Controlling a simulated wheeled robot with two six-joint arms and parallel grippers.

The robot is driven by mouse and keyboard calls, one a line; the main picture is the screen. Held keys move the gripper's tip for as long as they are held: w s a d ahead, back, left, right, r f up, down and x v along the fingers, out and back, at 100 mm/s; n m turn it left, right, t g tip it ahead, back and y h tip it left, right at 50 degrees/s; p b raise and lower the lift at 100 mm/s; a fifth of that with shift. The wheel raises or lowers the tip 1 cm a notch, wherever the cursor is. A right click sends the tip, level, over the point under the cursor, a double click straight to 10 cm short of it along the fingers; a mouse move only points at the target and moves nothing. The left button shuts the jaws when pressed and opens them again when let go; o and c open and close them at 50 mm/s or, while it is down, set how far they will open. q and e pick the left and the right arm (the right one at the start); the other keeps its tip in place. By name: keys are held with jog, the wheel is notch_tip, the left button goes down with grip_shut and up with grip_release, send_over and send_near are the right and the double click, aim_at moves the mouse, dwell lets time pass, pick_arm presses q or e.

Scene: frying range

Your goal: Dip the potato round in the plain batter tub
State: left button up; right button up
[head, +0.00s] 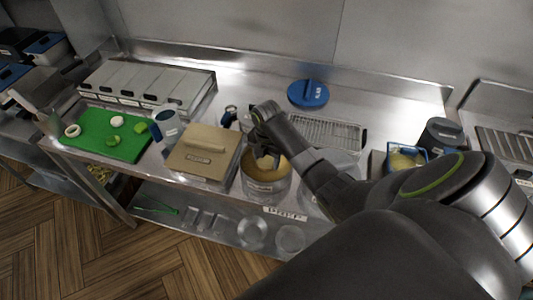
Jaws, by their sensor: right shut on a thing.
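The plain batter tub (264,187) is a round metal tub with a label on its front wall, standing at the counter's front edge. Tan batter shows inside it. My right gripper (263,160) points down into the tub's mouth, with its fingertips at about the level of the batter. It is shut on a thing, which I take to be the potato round. The round is hidden by the fingers and the batter, so I cannot tell how deep it sits. My left gripper is not in view.
Left of the tub is a tan lidded box (204,154). Behind are a blue lid (308,94) and a wire rack (335,132). A blue basket (402,160) stands at right.

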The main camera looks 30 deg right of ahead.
jog(key=shift+r, duration=3.4)
notch_tip(320, 180, up, 3)
jog(key=shift+f, duration=0.1)
